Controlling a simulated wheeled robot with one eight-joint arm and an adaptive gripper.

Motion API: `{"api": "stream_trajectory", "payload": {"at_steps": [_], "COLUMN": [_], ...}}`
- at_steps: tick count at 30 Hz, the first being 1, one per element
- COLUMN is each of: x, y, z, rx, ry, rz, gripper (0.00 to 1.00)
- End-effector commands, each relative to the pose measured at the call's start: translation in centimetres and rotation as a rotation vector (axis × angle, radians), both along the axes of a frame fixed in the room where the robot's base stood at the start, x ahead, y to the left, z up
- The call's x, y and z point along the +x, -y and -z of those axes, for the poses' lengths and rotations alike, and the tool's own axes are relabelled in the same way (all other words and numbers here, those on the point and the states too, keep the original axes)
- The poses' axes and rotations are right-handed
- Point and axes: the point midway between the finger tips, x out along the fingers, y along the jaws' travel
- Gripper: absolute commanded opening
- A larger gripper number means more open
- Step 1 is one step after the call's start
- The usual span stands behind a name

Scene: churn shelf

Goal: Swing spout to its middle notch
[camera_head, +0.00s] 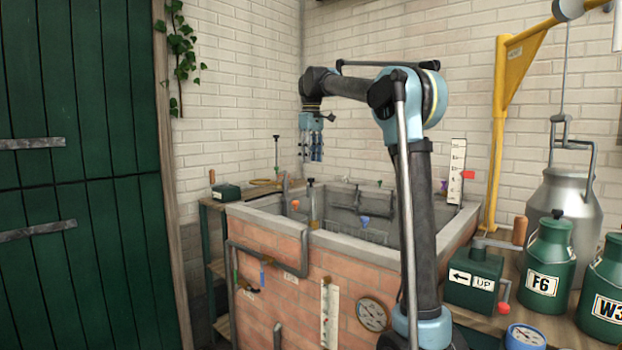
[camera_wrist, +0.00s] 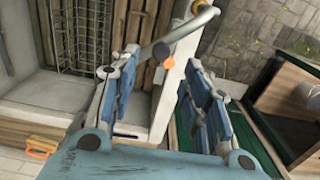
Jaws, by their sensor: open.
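The spout, a bent grey pipe (camera_wrist: 180,36), crosses the top of the wrist view over the pale basin rim. What looks like the same grey pipe (camera_head: 285,187) stands at the basin's left rim in the head view. My gripper (camera_head: 311,155) points down, above the back left part of the brick basin. In the wrist view, my gripper (camera_wrist: 161,62) has its blue-padded fingers spread, with nothing held. The pipe's bend shows near and beyond the left fingertip; I cannot tell whether they touch. Notches for the spout are not clearly visible.
The brick basin (camera_head: 270,262) has a pale rim and several knobs. A green box (camera_head: 227,191) sits on the shelf at left. An orange clip (camera_wrist: 41,147) shows low in the wrist view. Green cans (camera_head: 547,258) and a metal churn (camera_head: 565,205) stand at right.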

Motion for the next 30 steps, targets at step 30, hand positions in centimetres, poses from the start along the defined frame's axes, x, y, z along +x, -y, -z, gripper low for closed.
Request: {"api": "stream_trajectory", "payload": {"at_steps": [30], "x": [0.0], "y": [0.0], "z": [7.4], "rx": [0.000], "ry": [0.000], "rz": [0.000], "gripper": [0.18]}}
